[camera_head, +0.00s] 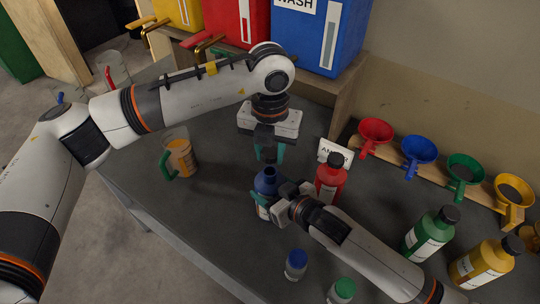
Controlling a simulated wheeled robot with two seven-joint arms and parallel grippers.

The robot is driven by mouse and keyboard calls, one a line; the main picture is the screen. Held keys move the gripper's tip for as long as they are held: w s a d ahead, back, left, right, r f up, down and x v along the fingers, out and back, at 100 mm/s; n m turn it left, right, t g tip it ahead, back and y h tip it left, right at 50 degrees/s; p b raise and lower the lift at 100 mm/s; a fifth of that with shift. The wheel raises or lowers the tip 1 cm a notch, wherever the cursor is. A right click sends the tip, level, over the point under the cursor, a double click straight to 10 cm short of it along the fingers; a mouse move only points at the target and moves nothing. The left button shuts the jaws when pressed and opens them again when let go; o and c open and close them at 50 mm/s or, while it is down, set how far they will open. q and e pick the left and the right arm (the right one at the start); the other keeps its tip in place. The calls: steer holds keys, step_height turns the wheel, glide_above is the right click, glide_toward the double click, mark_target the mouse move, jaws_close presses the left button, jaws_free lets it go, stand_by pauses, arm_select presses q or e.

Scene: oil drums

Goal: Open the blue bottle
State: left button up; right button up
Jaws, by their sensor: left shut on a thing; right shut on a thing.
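The blue bottle (266,184) stands upright near the middle of the dark table, with a white label low on its side. My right gripper (262,198) comes from the lower right and is shut around the bottle's body, hiding part of it. My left gripper (268,152) points straight down just above the bottle's neck. Its teal fingers are shut on a small dark piece that looks like the bottle's black cap. The cap is mostly hidden between the fingers, and I cannot tell for sure whether it is fully clear of the neck.
A red bottle (331,178) stands close to the right of the blue one. Green (430,234) and yellow (484,262) bottles stand further right, below a rack of coloured funnels. A green-handled jug (180,157) stands left. Small jars with blue (296,264) and green lids stand in front.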

steer(key=o, duration=2)
steer(key=shift+c, duration=0.2)
